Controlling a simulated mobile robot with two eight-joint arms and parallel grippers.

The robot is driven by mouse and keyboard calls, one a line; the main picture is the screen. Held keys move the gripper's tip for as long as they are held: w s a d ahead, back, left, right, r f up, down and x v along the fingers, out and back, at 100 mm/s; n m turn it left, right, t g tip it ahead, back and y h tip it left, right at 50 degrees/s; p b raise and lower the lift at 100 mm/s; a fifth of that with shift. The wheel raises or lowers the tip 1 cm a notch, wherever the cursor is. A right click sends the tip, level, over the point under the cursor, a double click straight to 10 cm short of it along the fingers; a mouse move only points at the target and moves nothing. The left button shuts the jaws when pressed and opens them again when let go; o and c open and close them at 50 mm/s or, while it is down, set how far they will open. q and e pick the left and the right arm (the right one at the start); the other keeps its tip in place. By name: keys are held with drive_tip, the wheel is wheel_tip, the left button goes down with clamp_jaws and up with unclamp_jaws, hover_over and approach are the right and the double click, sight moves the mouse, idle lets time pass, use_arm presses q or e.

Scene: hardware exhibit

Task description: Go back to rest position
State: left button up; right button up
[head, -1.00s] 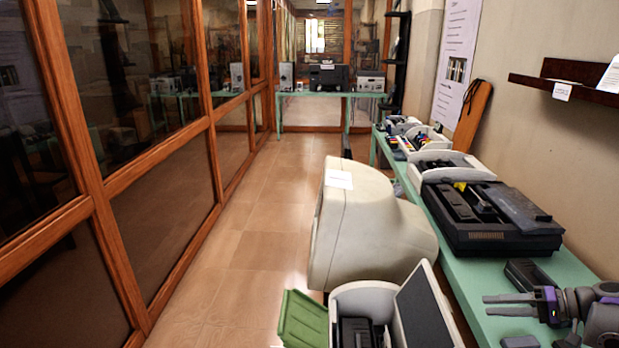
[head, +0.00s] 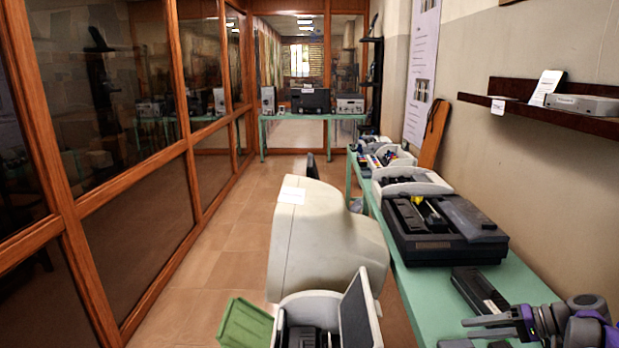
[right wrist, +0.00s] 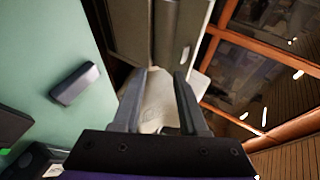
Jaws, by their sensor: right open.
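My right gripper (head: 466,328) reaches in from the lower right of the head view, over the green table (head: 430,302). Its two grey fingers are apart with nothing between them. In the right wrist view the open fingers (right wrist: 165,75) point toward pale and dark equipment beyond the table edge. A small grey block (right wrist: 75,83) lies on the green tabletop beside the fingers, clear of them. My left gripper is in neither view.
A large cream casing (head: 325,240) stands left of the table. An open white box (head: 300,305) with a green flap is in front. A black case (head: 440,230) and a dark device (head: 480,290) are on the table. The tiled aisle (head: 225,240) is clear.

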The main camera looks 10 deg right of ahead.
drive_tip(key=s+a+f+n+g+h, duration=0.1)
drive_tip(key=s+a+f+g+h, duration=0.1)
drive_tip(key=a, duration=1)
drive_tip(key=s+a+f+g+h, duration=0.2)
drive_tip(key=a, duration=0.9)
drive_tip(key=s+a+f+n+t+h, duration=0.1)
drive_tip(key=s+a+f+n+h, duration=0.15)
drive_tip(key=s+a+f, duration=0.4)
drive_tip(key=s+a+f+n+t+h, duration=0.15)
drive_tip(key=s+a+h, duration=0.25)
drive_tip(key=s, duration=0.5)
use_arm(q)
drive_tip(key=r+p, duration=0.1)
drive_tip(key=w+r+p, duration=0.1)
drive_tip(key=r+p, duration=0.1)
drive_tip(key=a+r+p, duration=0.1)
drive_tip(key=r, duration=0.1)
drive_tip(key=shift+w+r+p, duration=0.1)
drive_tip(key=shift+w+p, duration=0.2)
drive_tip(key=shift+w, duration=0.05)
use_arm(e)
wheel_tip(320, 180, up, 6)
drive_tip(key=w, duration=0.1)
drive_tip(key=shift+w+d, duration=0.2)
drive_tip(key=shift+d, duration=0.05)
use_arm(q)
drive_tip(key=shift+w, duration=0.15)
use_arm(e)
drive_tip(key=shift+w+g+y, duration=0.15)
drive_tip(key=shift+g+y, duration=0.1)
